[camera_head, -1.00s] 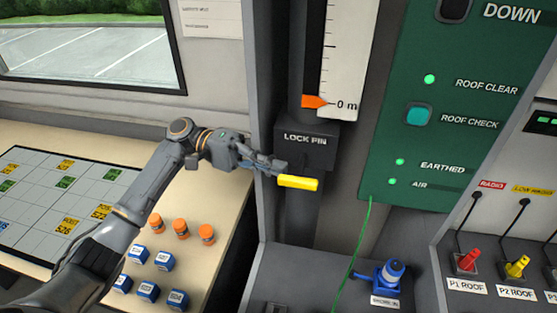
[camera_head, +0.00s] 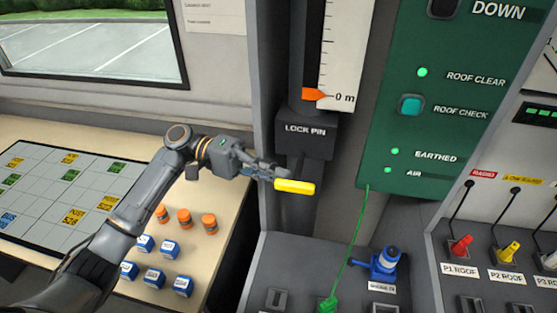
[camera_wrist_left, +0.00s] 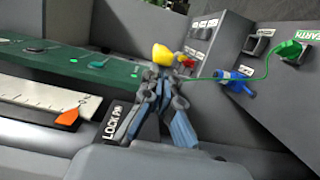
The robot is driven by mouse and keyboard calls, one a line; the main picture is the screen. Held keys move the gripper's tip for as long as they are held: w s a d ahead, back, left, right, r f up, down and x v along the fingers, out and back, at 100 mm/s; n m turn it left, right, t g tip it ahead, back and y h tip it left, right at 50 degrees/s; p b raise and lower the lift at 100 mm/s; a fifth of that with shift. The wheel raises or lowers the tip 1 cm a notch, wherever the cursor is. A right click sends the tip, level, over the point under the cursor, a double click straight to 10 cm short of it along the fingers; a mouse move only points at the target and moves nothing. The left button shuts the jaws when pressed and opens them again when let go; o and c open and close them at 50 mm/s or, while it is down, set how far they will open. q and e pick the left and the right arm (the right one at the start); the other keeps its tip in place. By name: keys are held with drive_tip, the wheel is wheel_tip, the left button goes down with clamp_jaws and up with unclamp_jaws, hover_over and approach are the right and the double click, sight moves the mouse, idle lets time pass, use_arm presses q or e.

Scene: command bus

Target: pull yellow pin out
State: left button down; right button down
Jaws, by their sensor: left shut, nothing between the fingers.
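The yellow pin (camera_head: 294,187) is a short bright bar just below the black block labelled LOCK PIN (camera_head: 305,137). My left gripper (camera_head: 275,176) reaches in from the left, and its fingertips are right beside the pin's left end. In the left wrist view the pin (camera_wrist_left: 162,54) shows just beyond the tips of the left gripper (camera_wrist_left: 160,76). The fingers are shut with nothing between them. I cannot tell whether they touch the pin. How the pin meets the block is hidden. My right gripper is not in view.
A green panel (camera_head: 400,150) stands to the right, with a green cable (camera_head: 352,245) hanging below it. A blue connector (camera_head: 385,262) and coloured roof levers (camera_head: 461,246) are lower right. Orange and blue pieces (camera_head: 183,219) stand on the table beside my left arm.

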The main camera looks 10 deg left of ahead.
use_arm(q)
drive_tip(key=v, duration=1.2)
drive_tip(key=shift+w, duration=0.25)
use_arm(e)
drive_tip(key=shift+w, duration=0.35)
use_arm(q)
drive_tip(key=shift+d, duration=0.1)
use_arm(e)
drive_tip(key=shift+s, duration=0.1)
